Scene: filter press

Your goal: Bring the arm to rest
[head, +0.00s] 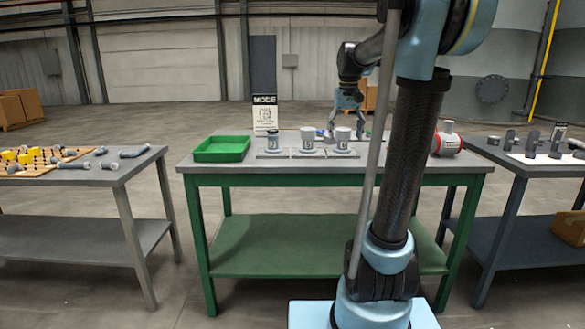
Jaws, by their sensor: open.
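My arm rises in front of the right half of the green-framed table (330,173) and bends over at the top of the picture. I see nothing held between the fingers.
A green tray (221,149), several grey cups (307,138) on square plates, a sign (264,114) and a red-and-white cylinder (447,141) stand on the table. Side tables with parts stand left (100,178) and right (540,170). Bare floor separates them.

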